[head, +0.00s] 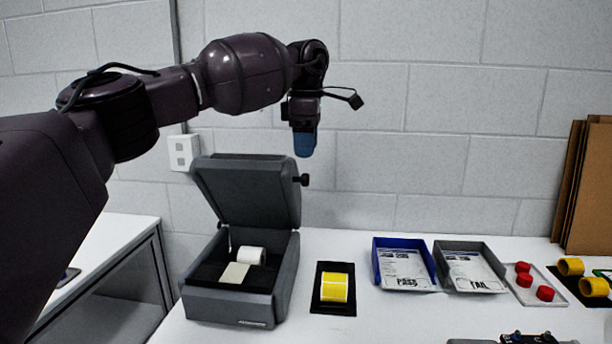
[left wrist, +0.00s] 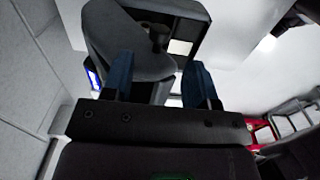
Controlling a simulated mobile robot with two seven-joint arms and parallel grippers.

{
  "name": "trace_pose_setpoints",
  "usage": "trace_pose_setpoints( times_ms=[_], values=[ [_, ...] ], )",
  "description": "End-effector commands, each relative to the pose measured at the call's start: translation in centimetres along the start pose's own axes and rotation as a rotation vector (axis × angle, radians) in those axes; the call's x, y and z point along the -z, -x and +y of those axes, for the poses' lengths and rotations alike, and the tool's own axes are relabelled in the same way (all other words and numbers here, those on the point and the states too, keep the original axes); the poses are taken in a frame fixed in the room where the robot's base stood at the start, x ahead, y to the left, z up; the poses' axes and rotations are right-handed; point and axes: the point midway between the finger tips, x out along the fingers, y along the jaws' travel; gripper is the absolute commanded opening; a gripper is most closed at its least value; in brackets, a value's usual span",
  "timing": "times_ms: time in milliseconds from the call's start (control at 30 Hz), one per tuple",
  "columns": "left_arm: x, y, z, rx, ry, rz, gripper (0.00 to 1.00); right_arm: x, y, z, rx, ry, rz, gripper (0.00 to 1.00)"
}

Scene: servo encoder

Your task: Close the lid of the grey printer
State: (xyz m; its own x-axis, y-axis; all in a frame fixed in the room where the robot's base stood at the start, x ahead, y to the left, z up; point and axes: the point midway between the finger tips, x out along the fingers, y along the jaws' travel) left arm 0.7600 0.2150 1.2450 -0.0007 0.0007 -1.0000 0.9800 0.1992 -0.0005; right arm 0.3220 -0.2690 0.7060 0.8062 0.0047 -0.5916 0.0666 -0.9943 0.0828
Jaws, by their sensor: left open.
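The grey printer (head: 237,308) stands on the white table, left of the middle in the head view. Its lid (head: 245,190) is raised and leans back toward the wall, with a dark knob on its right side. A white label roll (head: 251,255) shows inside the open body. My left gripper (head: 305,146) hangs above and behind the lid's upper right corner, its blue fingers pointing down. In the left wrist view the blue fingers (left wrist: 158,80) are spread apart, with the back of the lid (left wrist: 125,45) showing beyond and between them. I cannot tell whether they touch it. My right gripper is in neither view.
A yellow roll on a black mat (head: 334,309) lies right of the printer. A blue PASS tray (head: 379,243) and a grey FAIL tray (head: 440,246) stand further right, then red and yellow parts. The wall with a socket (head: 184,151) is close behind.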

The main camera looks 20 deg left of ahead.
Motion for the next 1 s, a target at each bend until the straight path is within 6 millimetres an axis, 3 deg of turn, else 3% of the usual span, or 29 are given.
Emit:
trace_pose_setpoints(
  times_ms=[200,400,833,1000],
  values=[
    [0.0,-3.9,0.0,0.003,-0.001,0.001,0.53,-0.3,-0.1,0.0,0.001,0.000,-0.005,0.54],
    [0.0,-6.1,0.0,0.001,-0.001,0.001,0.53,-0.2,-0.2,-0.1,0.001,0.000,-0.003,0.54],
    [0.0,-6.8,0.0,0.000,0.000,-0.001,0.53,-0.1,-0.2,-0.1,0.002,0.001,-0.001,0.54],
    [0.0,-6.8,0.0,0.000,0.000,-0.001,0.29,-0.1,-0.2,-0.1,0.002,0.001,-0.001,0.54]
  ],
)
